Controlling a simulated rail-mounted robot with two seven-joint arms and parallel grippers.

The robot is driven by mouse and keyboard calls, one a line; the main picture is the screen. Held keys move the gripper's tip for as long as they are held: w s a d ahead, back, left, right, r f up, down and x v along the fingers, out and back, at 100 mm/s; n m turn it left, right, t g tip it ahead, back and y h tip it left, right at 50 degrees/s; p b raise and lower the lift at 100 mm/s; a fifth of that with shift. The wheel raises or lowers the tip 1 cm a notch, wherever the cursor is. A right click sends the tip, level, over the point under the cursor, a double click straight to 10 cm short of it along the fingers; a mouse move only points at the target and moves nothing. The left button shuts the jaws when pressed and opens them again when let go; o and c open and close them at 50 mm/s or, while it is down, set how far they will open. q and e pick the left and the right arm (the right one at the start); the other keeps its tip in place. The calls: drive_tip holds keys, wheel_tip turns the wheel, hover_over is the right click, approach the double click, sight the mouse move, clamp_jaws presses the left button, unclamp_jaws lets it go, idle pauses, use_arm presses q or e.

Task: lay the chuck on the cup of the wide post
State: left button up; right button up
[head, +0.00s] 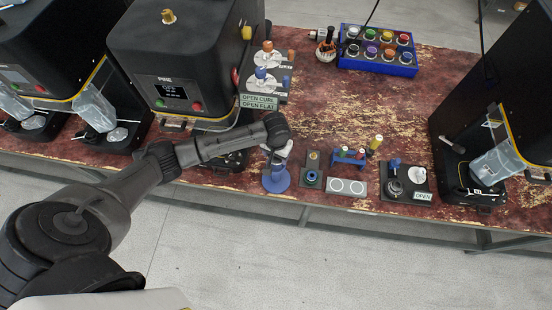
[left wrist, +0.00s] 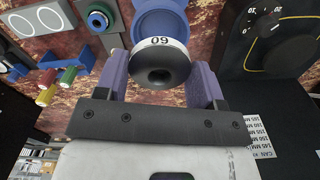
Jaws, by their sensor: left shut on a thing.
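The chuck (left wrist: 163,66) is a dark round piece with a hole in its face and a white band with upside-down digits, apparently 60. My left gripper (left wrist: 158,82) is shut on it, with one purple finger on each side. In the head view my left gripper (head: 277,154) points down over a blue round stand (head: 276,181) at the table's front edge. The stand's blue rim (left wrist: 166,16) shows just beyond the chuck in the left wrist view. Whether the chuck touches it, I cannot tell. The wide post cannot be singled out by label. My right gripper is not in view.
Right of the blue stand are a small dark fixture with a green-blue ring (head: 311,178), a plate with two circles (head: 346,187) and a rack with coloured pegs (head: 349,156). A black machine (head: 190,65) stands close at left. A blue crate (head: 379,64) is at the back.

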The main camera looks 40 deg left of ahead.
sight(276, 161)
use_arm(q)
drive_tip(key=shift+f, duration=2)
drive_tip(key=shift+f, duration=0.25)
drive_tip(key=shift+f, duration=0.35)
drive_tip(key=shift+a, duration=0.1)
drive_tip(key=o, duration=1)
drive_tip(key=shift+f, duration=0.1)
drive_tip(key=shift+o, duration=0.4)
drive_tip(key=shift+f, duration=0.1)
drive_tip(key=shift+s, duration=0.1)
wheel_tip(276, 161, up, 14)
drive_tip(key=shift+f+p, duration=0.2)
drive_tip(key=shift+p, duration=0.15)
